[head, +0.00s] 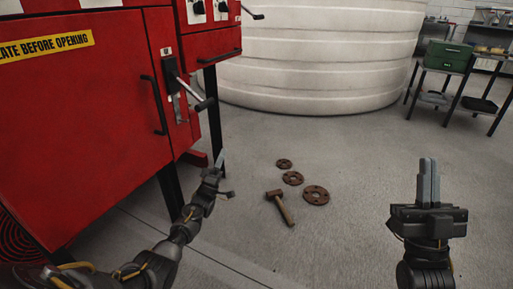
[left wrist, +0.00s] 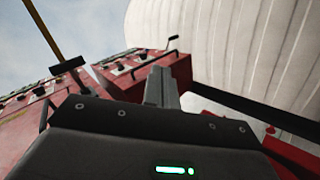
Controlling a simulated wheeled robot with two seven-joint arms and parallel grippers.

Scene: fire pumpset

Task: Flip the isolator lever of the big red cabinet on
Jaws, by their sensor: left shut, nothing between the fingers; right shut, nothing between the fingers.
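The big red cabinet (head: 85,110) fills the left of the head view, with a yellow warning strip (head: 45,46) on its door. The isolator lever (head: 190,92) is on the narrow panel at its right side; its bar slants down and right to a dark knob. My left gripper (head: 220,158) is shut and empty, below the lever and slightly right of it, apart from it. In the left wrist view the shut fingers (left wrist: 161,86) point up towards red cabinetry. My right gripper (head: 428,180) is shut, pointing up, at the right over open floor.
A black door handle (head: 154,104) stands out left of the lever. A smaller red cabinet (head: 210,42) with another lever (head: 252,12) stands behind. A hammer (head: 280,207) and rusty flanges (head: 315,195) lie on the floor. A white tank (head: 310,50) stands behind.

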